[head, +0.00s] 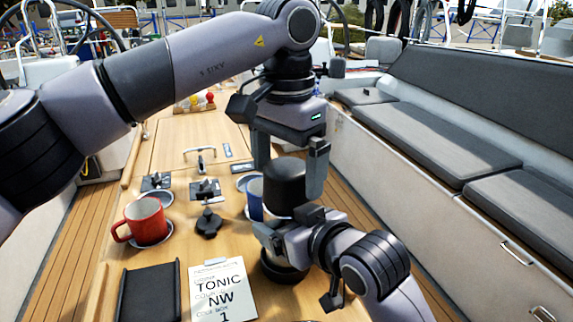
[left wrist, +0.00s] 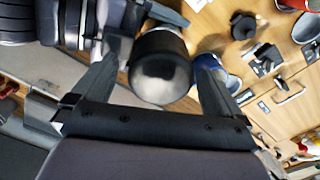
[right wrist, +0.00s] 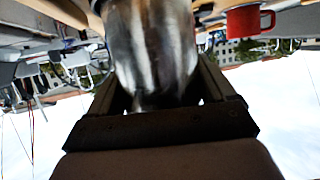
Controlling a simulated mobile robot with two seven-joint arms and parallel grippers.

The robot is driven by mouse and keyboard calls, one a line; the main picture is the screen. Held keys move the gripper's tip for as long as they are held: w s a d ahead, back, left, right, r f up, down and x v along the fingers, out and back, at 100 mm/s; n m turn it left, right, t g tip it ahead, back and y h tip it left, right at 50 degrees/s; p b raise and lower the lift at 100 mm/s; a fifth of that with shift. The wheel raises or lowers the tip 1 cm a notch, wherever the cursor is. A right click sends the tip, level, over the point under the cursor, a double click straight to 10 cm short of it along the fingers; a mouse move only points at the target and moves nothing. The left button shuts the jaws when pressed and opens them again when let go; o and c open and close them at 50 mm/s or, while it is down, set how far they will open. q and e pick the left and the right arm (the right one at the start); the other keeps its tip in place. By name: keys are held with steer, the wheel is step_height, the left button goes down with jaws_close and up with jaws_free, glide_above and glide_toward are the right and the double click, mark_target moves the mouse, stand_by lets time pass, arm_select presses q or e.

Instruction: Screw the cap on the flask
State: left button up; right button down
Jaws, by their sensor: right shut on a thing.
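The flask shows as a shiny steel body (right wrist: 150,45) in the right wrist view. My right gripper (head: 292,228) is shut on this body; in the head view it hides most of it, with a dark base (head: 284,268) showing below. A black cap (head: 284,186) stands upright above the right gripper, in line with the flask; its glossy top (left wrist: 160,78) shows in the left wrist view. I cannot tell whether its thread is engaged. My left gripper (head: 289,172) points down from above, open, with one finger on each side of the cap.
A blue mug (head: 255,198) stands close behind the cap and left finger. A red mug (head: 146,220) sits on a saucer at the left. A paper note (head: 222,292), a black tray (head: 150,293) and metal fittings (head: 205,188) lie on the wooden table. Grey bench seats (head: 440,140) line the right.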

arm_select(q)
steer(key=shift+r, duration=2.2)
steer(key=shift+c, duration=0.2)
